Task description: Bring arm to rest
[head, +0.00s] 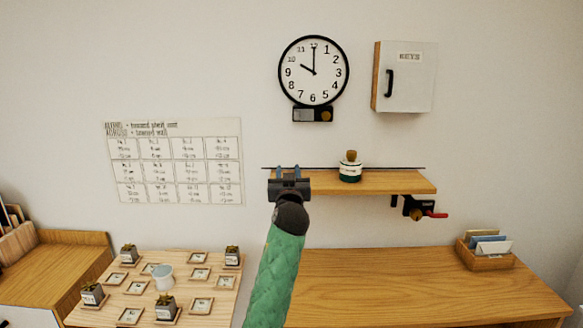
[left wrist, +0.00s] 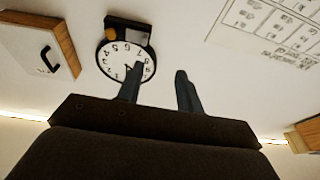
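My left gripper (head: 288,171) shows in the head view at the left end of the wall shelf (head: 390,183), with its green-sleeved arm reaching up from below. Its two fingers stand apart with nothing between them. In the left wrist view the fingers (left wrist: 160,88) are also apart and empty, with the wall behind them upside down. My right gripper is in neither view.
A green and white jar (head: 350,168) stands on the shelf, right of my gripper. A clock (head: 313,72) and key cabinet (head: 408,77) hang above. Below are a board of small plants (head: 190,270), a wooden desk (head: 410,280) and a card box (head: 487,262).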

